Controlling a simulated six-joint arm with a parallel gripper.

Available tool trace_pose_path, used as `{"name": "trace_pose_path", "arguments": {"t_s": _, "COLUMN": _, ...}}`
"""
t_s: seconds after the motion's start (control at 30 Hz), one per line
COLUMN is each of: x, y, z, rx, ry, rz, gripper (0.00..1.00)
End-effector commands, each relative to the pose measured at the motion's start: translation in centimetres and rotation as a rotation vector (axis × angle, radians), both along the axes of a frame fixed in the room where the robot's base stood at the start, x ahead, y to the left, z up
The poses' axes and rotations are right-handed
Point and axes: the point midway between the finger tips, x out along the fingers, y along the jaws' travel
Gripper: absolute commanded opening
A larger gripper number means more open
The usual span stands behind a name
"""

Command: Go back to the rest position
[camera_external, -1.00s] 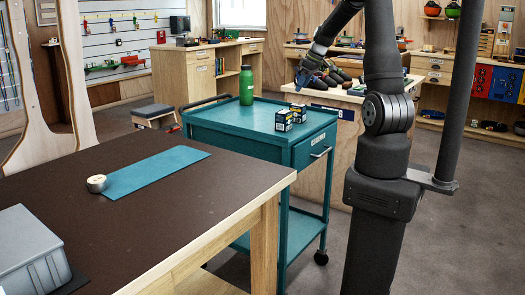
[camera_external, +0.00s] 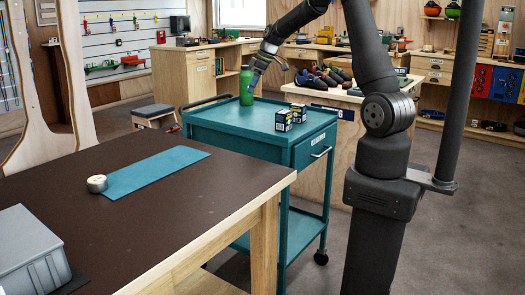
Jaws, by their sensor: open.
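My gripper (camera_external: 257,74) is at the end of the raised arm, above the far side of the teal cart (camera_external: 225,123) and close to the top of the green bottle (camera_external: 246,87). At this size I cannot tell whether it touches the bottle. The fingers are small in view, with no held object visible between them. The bottle stands upright on the cart's far edge.
Two small boxes (camera_external: 291,116) stand on the cart's right side. A dark-topped table (camera_external: 150,225) in front holds a teal mat (camera_external: 158,172), a round tape roll (camera_external: 97,183) and a grey bin (camera_external: 30,255). Climbing shoes (camera_external: 325,79) lie on a bench behind.

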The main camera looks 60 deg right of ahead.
Motion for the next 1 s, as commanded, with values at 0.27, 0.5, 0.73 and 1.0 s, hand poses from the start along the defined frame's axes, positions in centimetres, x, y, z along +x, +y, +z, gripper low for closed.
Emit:
{"name": "trace_pose_path", "arguments": {"t_s": 0.27, "x": 3.2, "y": 4.8, "z": -0.2, "rx": 0.001, "ry": 0.001, "rz": 0.090, "gripper": 0.63}}
{"name": "trace_pose_path", "arguments": {"t_s": 0.5, "x": 5.5, "y": 9.0, "z": -0.3, "rx": 0.000, "ry": 0.001, "rz": 0.161, "gripper": 0.63}}
{"name": "trace_pose_path", "arguments": {"t_s": 0.73, "x": 7.2, "y": 13.1, "z": -0.5, "rx": 0.000, "ry": 0.001, "rz": 0.225, "gripper": 0.63}}
{"name": "trace_pose_path", "arguments": {"t_s": 1.0, "x": 8.2, "y": 16.0, "z": -0.6, "rx": 0.001, "ry": 0.000, "rz": 0.268, "gripper": 0.63}}
